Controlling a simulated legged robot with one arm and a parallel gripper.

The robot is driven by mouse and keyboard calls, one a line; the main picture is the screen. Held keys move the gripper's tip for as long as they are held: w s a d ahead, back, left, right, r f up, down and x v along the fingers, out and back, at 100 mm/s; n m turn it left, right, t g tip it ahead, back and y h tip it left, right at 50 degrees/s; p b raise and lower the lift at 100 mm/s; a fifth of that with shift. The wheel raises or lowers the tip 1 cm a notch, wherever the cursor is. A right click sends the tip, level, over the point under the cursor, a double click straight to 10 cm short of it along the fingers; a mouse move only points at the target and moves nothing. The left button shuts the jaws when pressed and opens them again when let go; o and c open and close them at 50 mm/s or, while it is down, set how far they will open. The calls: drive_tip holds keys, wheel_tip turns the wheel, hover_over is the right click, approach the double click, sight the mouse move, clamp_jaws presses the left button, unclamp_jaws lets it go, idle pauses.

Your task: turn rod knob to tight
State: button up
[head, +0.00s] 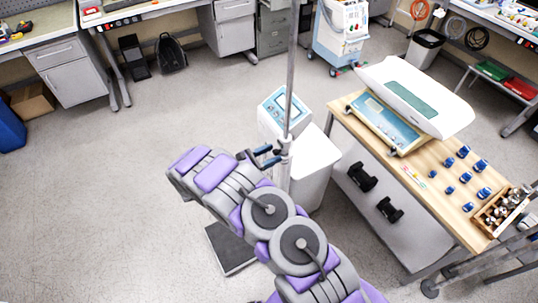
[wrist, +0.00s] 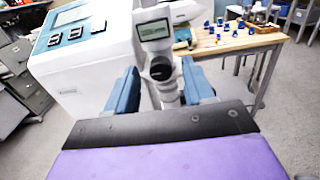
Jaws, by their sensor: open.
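A grey metal rod (head: 291,80) stands upright in the head view, with a clamp (head: 285,150) partway down. In the wrist view a round black knob (wrist: 160,68) faces me on a pale fitting, below a small display (wrist: 155,30). My gripper (head: 267,156) is beside the clamp, on its left in the head view. In the wrist view my gripper (wrist: 160,78) is open, with one blue finger on each side of the knob. A gap shows on both sides. I cannot tell how deep the knob sits between the fingers.
A white device (head: 285,110) with a blue panel stands right behind the rod, above a white cabinet (head: 315,165). A wooden-topped table (head: 405,165) with a baby scale (head: 415,95) and blue knobs is at right. Open floor (head: 100,200) lies at left.

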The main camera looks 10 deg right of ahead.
drive_tip(key=shift+c, duration=0.4)
clamp_jaws()
